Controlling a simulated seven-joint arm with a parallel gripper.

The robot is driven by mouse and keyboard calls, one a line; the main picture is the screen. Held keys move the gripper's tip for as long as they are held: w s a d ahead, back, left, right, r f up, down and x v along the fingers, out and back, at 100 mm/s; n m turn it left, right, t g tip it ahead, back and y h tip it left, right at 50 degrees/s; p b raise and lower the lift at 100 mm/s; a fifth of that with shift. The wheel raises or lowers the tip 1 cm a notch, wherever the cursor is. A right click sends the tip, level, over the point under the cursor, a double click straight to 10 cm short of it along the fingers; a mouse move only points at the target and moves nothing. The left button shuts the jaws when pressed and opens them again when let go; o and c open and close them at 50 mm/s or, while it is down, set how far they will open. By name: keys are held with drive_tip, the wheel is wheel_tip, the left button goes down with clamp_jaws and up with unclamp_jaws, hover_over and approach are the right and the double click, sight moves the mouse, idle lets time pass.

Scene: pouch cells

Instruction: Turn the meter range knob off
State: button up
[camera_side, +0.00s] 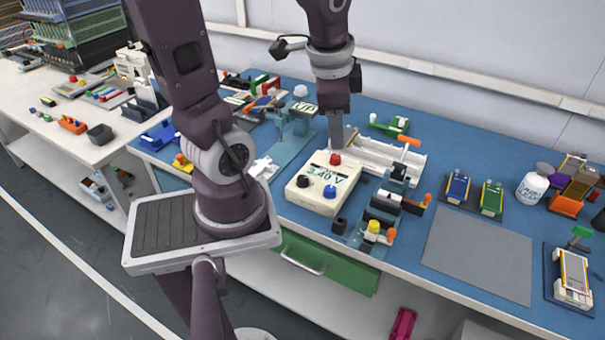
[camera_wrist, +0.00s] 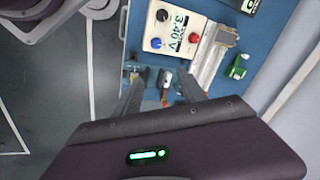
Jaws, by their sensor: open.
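The meter (camera_side: 318,197) is a cream box on the blue bench top, with a display reading about 3.40 V. It also shows at the top of the wrist view (camera_wrist: 178,50). It carries a red knob or post (camera_side: 335,159), a black one (camera_side: 302,180) and a blue one (camera_side: 329,191); none has a readable range label, and the blue one stands at the front. My gripper (camera_side: 336,146) points down near the meter's back edge; its height above the bench is hard to tell. In the wrist view its two fingers (camera_wrist: 163,82) are spread with nothing between them.
A white trough (camera_side: 385,160) lies behind the meter. A small fixture with a yellow knob (camera_side: 374,226) stands right of it, and a blue stand (camera_side: 290,140) left. A grey mat (camera_side: 478,254) lies bare further right. A green drawer (camera_side: 320,265) is below the bench edge.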

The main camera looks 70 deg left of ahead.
drive_tip(key=a+f+m+g, duration=0.1)
drive_tip(key=a+f+g, duration=0.1)
drive_tip(key=a+f, duration=0.3)
drive_tip(key=m+h, duration=0.2)
drive_tip(key=m, duration=0.1)
hover_over(302, 177)
drive_tip(key=f, duration=0.7)
drive_tip(key=shift+d+f, duration=0.2)
drive_tip(key=shift+f, duration=0.15)
drive_tip(key=shift+a+f+m, duration=0.1)
drive_tip(key=shift+f+m, duration=0.2)
drive_tip(key=shift+f, duration=0.05)
wheel_tip(302, 177, down, 7)
drive_tip(key=shift+r, duration=0.15)
drive_tip(key=shift+c, duration=0.2)
clamp_jaws()
